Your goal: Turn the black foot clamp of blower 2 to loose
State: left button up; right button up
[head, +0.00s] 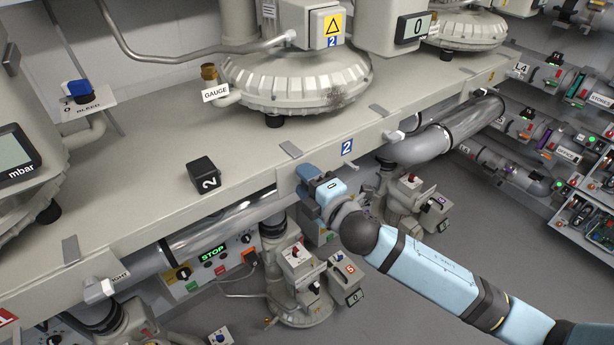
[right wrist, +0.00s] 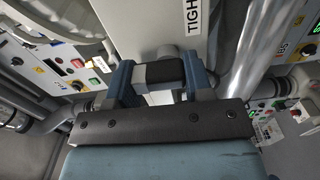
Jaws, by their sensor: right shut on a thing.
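Blower 2 (head: 300,80) stands on the bench, with a blue 2 plate (head: 347,147) on the bench's front edge. My right gripper (head: 308,180) is at that edge, just left of the plate. In the right wrist view, my right gripper (right wrist: 161,76) is shut on a black clamp handle (right wrist: 162,72), one finger on each side. The handle lies crosswise below a pale post or panel bearing a label that reads TIGH, cut off at the frame's top (right wrist: 192,15). In the head view the clamp is hidden by my gripper. My left gripper is not in view.
A black block marked 2 (head: 205,175) sits on the bench top (head: 130,215). Below hang metal pipes (head: 220,225), a control panel with a green STOP display (head: 213,253) and pumps (head: 300,270). Shelves (head: 560,140) stand at right. Grey floor is open at lower right.

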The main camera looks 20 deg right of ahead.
jog(key=shift+n, duration=0.3)
jog(key=o, duration=0.9)
jog(key=shift+s, duration=0.1)
jog(key=shift+s+d+f, duration=0.1)
jog(key=shift+s+d, duration=0.05)
jog(key=shift+s, duration=0.15)
jog(key=shift+b+v, duration=1.5)
jog(key=shift+v, duration=5)
jog(key=s+f+m+g+h+p, duration=0.1)
jog(key=s+f+m+g, duration=0.1)
jog(key=s+f+m, duration=0.2)
jog(key=s+f+m+g+h+p, duration=0.1)
jog(key=s+f+m, duration=0.3)
jog(key=f+m, duration=0.4)
jog(key=s+f+m+g+h+p, duration=0.1)
jog(key=s+f+m+g, duration=0.2)
jog(key=f+m, duration=0.4)
jog(key=shift+s+f, duration=0.2)
jog(key=shift+f, duration=1)
jog(key=shift+s+f, duration=0.2)
jog(key=shift+f, duration=0.95)
jog(key=shift+s+f, duration=0.2)
jog(key=shift+f, duration=1)
